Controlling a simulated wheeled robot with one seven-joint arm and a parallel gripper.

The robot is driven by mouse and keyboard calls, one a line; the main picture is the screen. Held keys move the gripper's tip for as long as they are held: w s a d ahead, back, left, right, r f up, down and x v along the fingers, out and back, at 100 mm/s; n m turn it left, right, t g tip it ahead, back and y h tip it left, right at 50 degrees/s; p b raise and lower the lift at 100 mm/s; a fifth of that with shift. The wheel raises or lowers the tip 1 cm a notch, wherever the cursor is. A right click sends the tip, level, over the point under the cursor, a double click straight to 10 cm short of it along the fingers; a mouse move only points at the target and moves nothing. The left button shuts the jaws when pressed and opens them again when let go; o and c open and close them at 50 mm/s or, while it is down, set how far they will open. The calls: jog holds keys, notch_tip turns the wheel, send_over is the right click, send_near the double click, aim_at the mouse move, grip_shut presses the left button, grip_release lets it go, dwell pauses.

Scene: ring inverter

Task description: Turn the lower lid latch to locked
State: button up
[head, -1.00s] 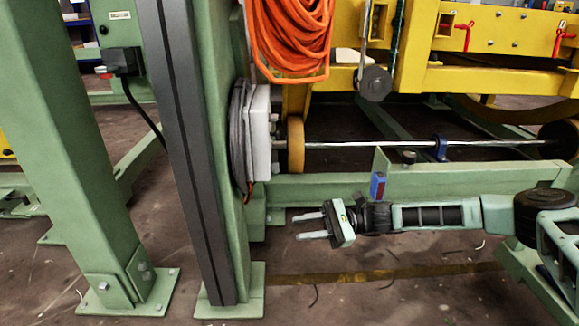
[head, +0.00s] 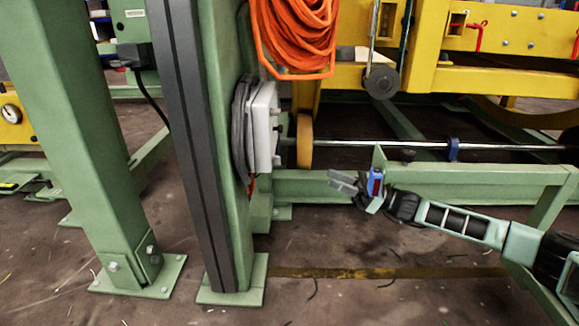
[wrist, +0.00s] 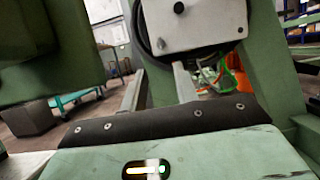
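The light grey box (head: 263,125) is mounted on the right side of the green post, its lid seen nearly edge-on in the head view. Small dark fittings stick out from the lid, one low on it (head: 277,159); which is the lower latch, and its setting, I cannot tell. The wrist view shows the lid's lower part (wrist: 205,25) at the top, with a black round knob (wrist: 179,8). My gripper (head: 343,182) is right of and below the box, apart from it, fingers tilted up-left. In the wrist view its fingers (wrist: 158,86) are apart with nothing between them.
A green post (head: 205,150) stands left of the box. A yellow roller (head: 304,140) on a steel shaft is just right of it. Orange cable (head: 295,35) hangs above. A green crossbeam (head: 430,175) runs behind my gripper.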

aim_at(276, 160)
jog(key=b+x, duration=0.7)
jog(key=x, duration=0.6)
jog(key=shift+a, duration=0.4)
grip_shut()
